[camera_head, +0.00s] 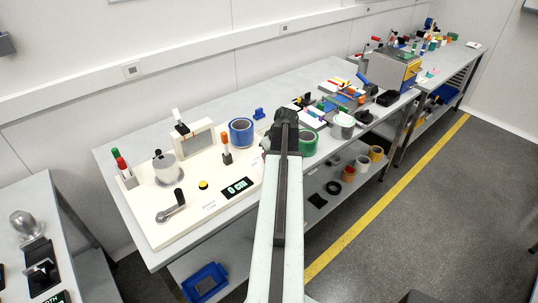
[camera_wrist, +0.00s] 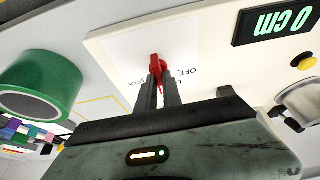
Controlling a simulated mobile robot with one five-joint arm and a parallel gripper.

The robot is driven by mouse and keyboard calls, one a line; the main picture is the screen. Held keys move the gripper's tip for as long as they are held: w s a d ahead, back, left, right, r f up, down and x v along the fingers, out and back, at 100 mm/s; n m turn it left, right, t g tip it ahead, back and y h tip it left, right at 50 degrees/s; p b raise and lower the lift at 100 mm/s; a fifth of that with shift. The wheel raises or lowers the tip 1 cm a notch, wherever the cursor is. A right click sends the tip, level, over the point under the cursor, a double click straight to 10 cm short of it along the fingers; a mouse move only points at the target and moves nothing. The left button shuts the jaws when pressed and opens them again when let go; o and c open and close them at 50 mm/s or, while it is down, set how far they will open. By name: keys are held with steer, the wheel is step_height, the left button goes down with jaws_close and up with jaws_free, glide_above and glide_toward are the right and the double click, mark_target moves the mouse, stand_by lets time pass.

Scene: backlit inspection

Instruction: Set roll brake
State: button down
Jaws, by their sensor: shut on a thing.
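In the wrist view my gripper (camera_wrist: 160,84) is shut on a small red handle (camera_wrist: 157,64), which rises between the fingertips. The handle is at a pale board (camera_wrist: 115,42), beside a printed label (camera_wrist: 188,73) on which "OFF" and part of "LOCK" can be read. The handle's lower part is hidden by the fingers. In the head view my arm hides the gripper and the red handle. The pale board (camera_head: 160,226) there carries a display (camera_head: 238,188) reading 0 cm, which also shows in the wrist view (camera_wrist: 275,22).
A green roll (camera_wrist: 40,82) stands close to the left of my gripper in the wrist view. On the board are a yellow button (camera_head: 203,185), a crank (camera_head: 172,208) and an orange-handled lever (camera_head: 226,150). A blue roll (camera_head: 241,132) stands behind.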

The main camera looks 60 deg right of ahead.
steer(key=m+h, duration=0.1)
steer(key=m, duration=0.2)
steer(key=m+g+h, duration=0.1)
steer(key=m, duration=0.2)
steer(key=shift+w+a+g, duration=0.1)
steer(key=shift+a+g, duration=0.1)
steer(key=shift+g, duration=0.1)
steer(key=m+g, duration=0.1)
steer(key=m, duration=0.2)
steer(key=m+h, duration=0.1)
steer(key=m, duration=0.1)
steer(key=shift+m+g, duration=0.4)
steer(key=c, duration=1.5)
jaws_free()
steer(key=shift+r, duration=0.1)
steer(key=p+v, duration=0.7)
steer(key=shift+a+r, duration=0.2)
steer(key=shift+r, duration=0.05)
